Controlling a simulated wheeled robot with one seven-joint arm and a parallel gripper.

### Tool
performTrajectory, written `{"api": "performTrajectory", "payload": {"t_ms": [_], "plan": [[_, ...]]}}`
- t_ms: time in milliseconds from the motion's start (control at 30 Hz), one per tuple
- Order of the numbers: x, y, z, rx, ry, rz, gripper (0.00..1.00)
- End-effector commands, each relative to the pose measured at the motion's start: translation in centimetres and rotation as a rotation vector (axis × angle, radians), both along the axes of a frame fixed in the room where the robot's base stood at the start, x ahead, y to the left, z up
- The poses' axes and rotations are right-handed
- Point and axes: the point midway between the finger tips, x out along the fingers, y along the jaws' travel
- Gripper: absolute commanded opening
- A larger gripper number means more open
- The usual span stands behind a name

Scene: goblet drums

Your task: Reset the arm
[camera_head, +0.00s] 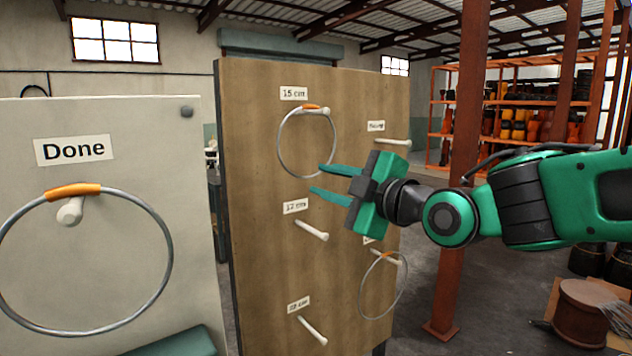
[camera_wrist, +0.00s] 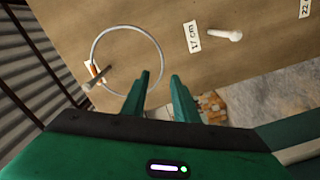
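My gripper (camera_head: 322,179) is green and dark grey, and its two fingers point left in front of the wooden peg board (camera_head: 255,230). The fingers are apart with nothing between them; the gap also shows in the wrist view (camera_wrist: 163,82). A ring with an orange band (camera_head: 281,150) hangs on the peg under the "15 cm" label. In the head view the upper fingertip overlaps the lower edge of this ring; I cannot tell whether they touch. The ring also shows in the wrist view (camera_wrist: 94,50), left of the fingers.
A large ring (camera_head: 170,262) hangs on the pale "Done" board (camera_head: 120,115) at left. Another ring (camera_head: 363,287) hangs at the lower right of the wooden board. The 17 cm peg (camera_head: 312,230) and a lower peg (camera_head: 312,331) are bare. A rusty post (camera_head: 450,270) stands behind my arm.

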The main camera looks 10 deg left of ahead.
Motion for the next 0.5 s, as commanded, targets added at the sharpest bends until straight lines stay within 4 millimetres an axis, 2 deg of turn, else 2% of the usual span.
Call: {"api": "performTrajectory", "payload": {"t_ms": [100, 300, 433, 500], "plan": [[-1.3, -1.7, 0.1, 0.001, -0.002, -0.003, 0.27], [-2.6, -3.2, 0.1, 0.002, 0.000, -0.002, 0.27], [-2.7, -4.0, -0.2, -0.002, 0.012, -0.011, 0.27], [-2.2, -5.2, -0.9, -0.010, 0.045, -0.033, 0.27]]}}
